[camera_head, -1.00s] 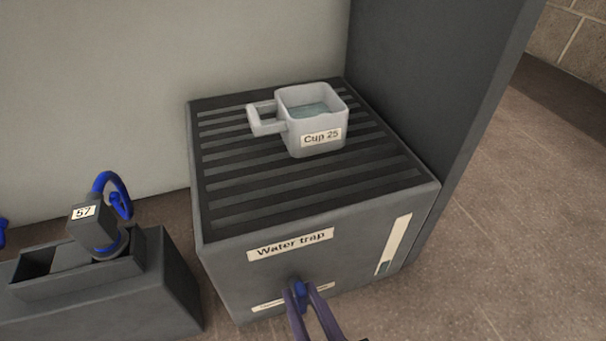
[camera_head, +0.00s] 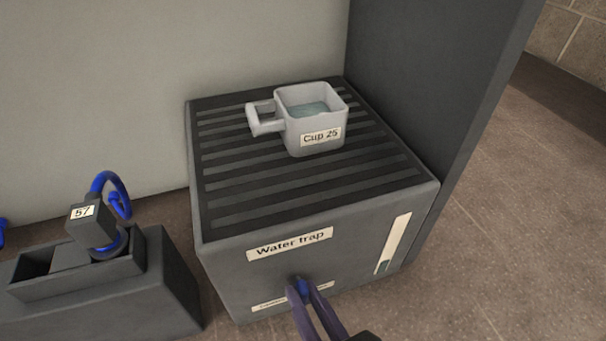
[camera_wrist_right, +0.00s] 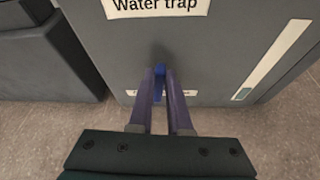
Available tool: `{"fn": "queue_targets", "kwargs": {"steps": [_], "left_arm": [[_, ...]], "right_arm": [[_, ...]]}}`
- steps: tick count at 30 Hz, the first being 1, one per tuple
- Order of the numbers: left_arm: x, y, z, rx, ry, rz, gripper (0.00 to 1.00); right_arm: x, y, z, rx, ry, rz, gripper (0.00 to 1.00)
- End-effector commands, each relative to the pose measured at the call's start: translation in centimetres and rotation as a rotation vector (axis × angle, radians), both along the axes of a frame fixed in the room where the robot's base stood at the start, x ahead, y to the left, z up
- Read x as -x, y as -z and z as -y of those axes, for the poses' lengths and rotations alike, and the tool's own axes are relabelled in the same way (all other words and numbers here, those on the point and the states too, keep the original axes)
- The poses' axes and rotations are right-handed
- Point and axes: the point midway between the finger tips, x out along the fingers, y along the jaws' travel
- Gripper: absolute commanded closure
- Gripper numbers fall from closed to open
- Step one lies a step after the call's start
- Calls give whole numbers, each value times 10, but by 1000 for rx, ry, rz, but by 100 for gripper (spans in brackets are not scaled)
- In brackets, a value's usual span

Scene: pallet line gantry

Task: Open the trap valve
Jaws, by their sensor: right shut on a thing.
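The water trap (camera_head: 320,260) is a dark grey box with a slatted top and a "Water trap" label on its front. A small blue valve handle (camera_head: 302,287) sits low on that front, above a narrow label that is partly hidden. My right gripper (camera_head: 300,293) is shut on the blue handle, its two purple fingers on either side. In the right wrist view the blue handle (camera_wrist_right: 159,80) stands upright between the fingertips (camera_wrist_right: 160,84). My left gripper is not in view.
A grey cup labelled "Cup 25" (camera_head: 320,137), holding liquid, stands on the slatted top. A strip gauge (camera_head: 394,244) is on the trap's front right. A grey block (camera_head: 110,305) with a blue-ringed device labelled 57 (camera_head: 92,222) stands left. A dark panel (camera_head: 430,90) rises at right.

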Motion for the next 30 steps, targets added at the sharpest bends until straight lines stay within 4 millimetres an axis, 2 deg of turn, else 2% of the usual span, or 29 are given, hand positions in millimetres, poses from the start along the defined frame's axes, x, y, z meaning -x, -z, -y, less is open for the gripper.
{"fn": "queue_targets", "kwargs": {"steps": [15, 30], "left_arm": [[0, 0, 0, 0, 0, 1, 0], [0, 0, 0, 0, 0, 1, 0]], "right_arm": [[-4, 2, 9, -341, -2, -110, 100], [-4, 4, 10, -463, 2, -150, 100]]}}
